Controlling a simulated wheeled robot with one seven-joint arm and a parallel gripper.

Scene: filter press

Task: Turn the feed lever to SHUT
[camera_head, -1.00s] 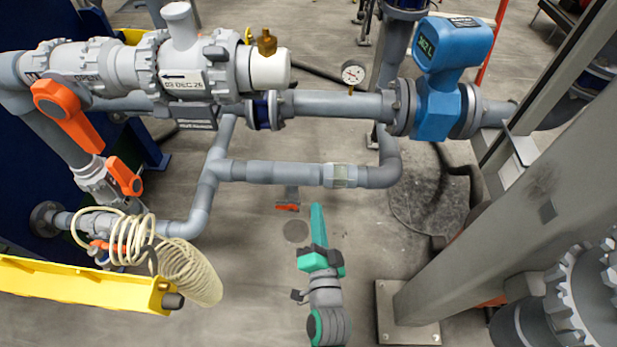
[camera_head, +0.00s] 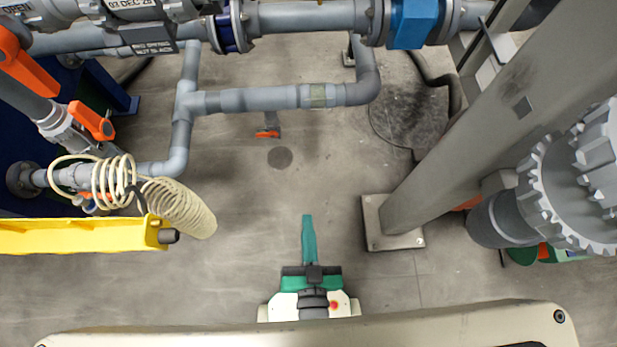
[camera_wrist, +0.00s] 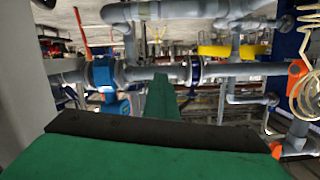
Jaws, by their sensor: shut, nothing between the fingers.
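Several orange levers show; I cannot tell from any readable label which is the feed lever. A large orange lever (camera_head: 28,78) on the grey valve at the upper left is cut by the frame edge. A smaller orange lever (camera_head: 92,121) sits below it on a grey valve. In the wrist view an orange handle (camera_wrist: 297,70) shows at the right edge. My gripper (camera_head: 307,222) has green fingers that are shut and empty. It is over open floor, right of the levers and apart from them. Its fingers also show in the wrist view (camera_wrist: 161,90).
A yellow bar (camera_head: 80,236) and a coiled cream hose (camera_head: 180,205) lie at the left. Grey pipework (camera_head: 250,98) crosses ahead, with a small orange handle (camera_head: 268,133) below it. A grey column (camera_head: 470,140) and toothed flange (camera_head: 560,180) stand right. The middle floor is clear.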

